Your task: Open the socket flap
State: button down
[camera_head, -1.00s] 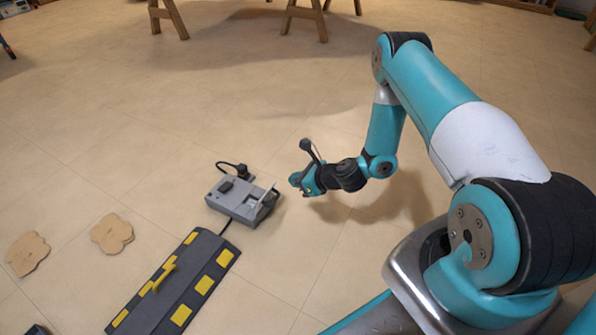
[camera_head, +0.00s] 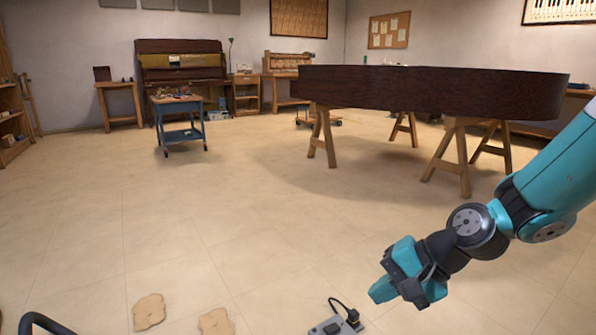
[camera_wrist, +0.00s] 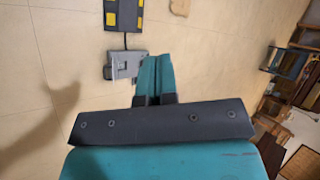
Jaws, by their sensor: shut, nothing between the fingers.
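The grey socket box (camera_head: 326,328) is at the bottom edge of the head view, mostly cut off, with a black plug (camera_head: 352,316) and cable at its back. The wrist view shows the box (camera_wrist: 127,60) from above, left of my fingertips. Its flap is too small there to tell its position clearly. My gripper (camera_head: 380,291) is above and to the right of the box in the head view, apart from it. In the wrist view, the two teal fingers (camera_wrist: 156,62) are together with nothing between them.
A black and yellow cable ramp (camera_wrist: 125,14) lies beyond the box in the wrist view. Two flat tan pieces (camera_head: 149,311) (camera_head: 215,322) lie on the floor at left. A large dark piano body (camera_head: 430,92) stands on trestles behind. The middle floor is clear.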

jog(key=s+r+n+g+h+p, duration=0.1)
jog(key=s+r+n+h+p, duration=0.1)
jog(key=s+r+n, duration=0.65)
jog(key=s+r+n+g+h+p, duration=0.15)
jog(key=s+r+n, duration=0.4)
jog(key=s, duration=0.55)
notch_tip(320, 180, up, 38)
jog(key=p, duration=3.7)
jog(key=shift+w+d+m, duration=0.35)
jog(key=shift+m, duration=0.05)
jog(key=c, duration=1.6)
grip_release()
jog(key=shift+h+p, duration=0.25)
jog(key=shift+p, duration=0.15)
jog(key=o, duration=0.4)
jog(key=shift+c, duration=0.2)
jog(key=shift+o, duration=0.3)
